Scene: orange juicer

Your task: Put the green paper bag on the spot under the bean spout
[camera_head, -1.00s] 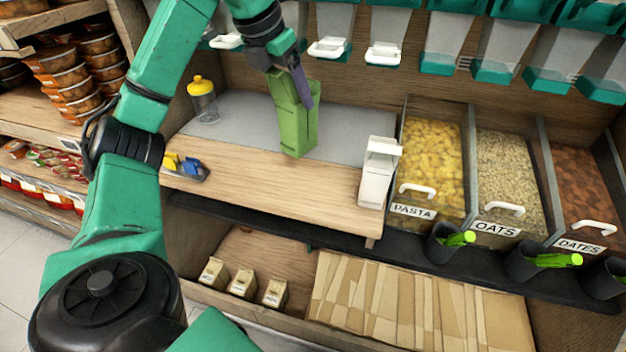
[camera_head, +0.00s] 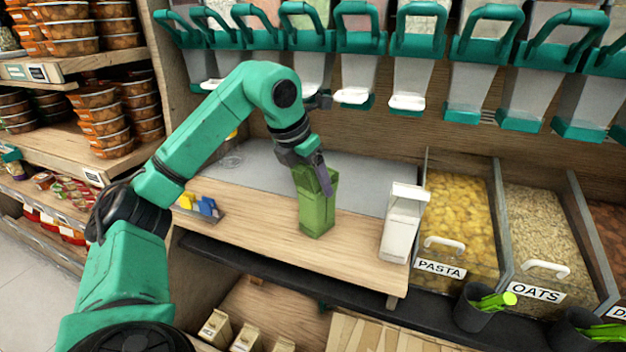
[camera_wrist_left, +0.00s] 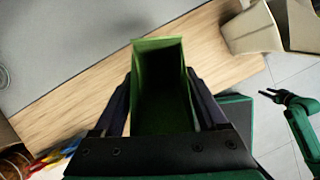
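The green paper bag (camera_head: 317,212) is upright and open at the top, over the wooden part of the counter. I cannot tell if its base touches the wood. My left gripper (camera_head: 322,182) is shut on its upper part from above; in the left wrist view the bag (camera_wrist_left: 160,85) sits between both fingers. Several dispenser spouts hang along the back wall, such as one with a white handle (camera_head: 353,96); I cannot tell which is for beans. A grey mat (camera_head: 270,170) lies below them. My right gripper (camera_wrist_left: 283,98) shows in the wrist view, apparently empty with fingers apart.
A small holder with yellow and blue items (camera_head: 200,206) lies at the left. The grey mat behind the bag is largely clear.

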